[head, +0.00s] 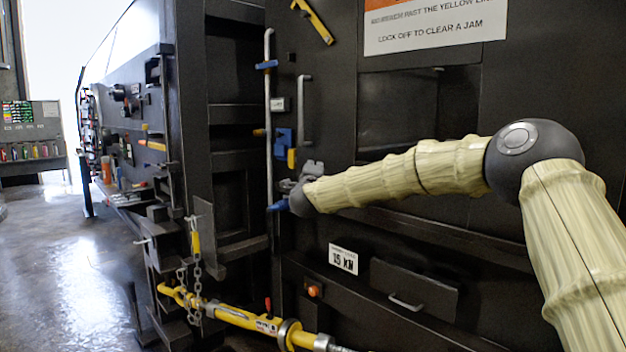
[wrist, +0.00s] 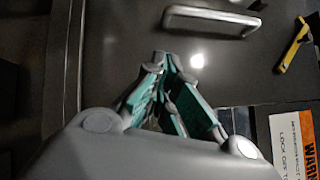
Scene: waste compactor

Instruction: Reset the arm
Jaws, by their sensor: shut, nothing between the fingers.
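My arm reaches from the right side of the head view toward the dark front of the compactor (head: 420,215). My gripper (head: 313,168) is at the arm's far end, small in the head view and close to the upright grey rod with blue fittings. In the wrist view my gripper (wrist: 168,62) has its green-padded fingers drawn together at the tips, with nothing held. A dark panel with a grey bar handle (wrist: 212,20) lies beyond the fingertips. I cannot tell how far the tips are from it.
The upright rod (head: 268,120) and a grey vertical handle (head: 304,110) are near my gripper. A yellow bar (head: 240,317) with a chain (head: 196,275) runs low across the front. A warning sign (head: 435,25) hangs above. Open floor (head: 75,260) is at left.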

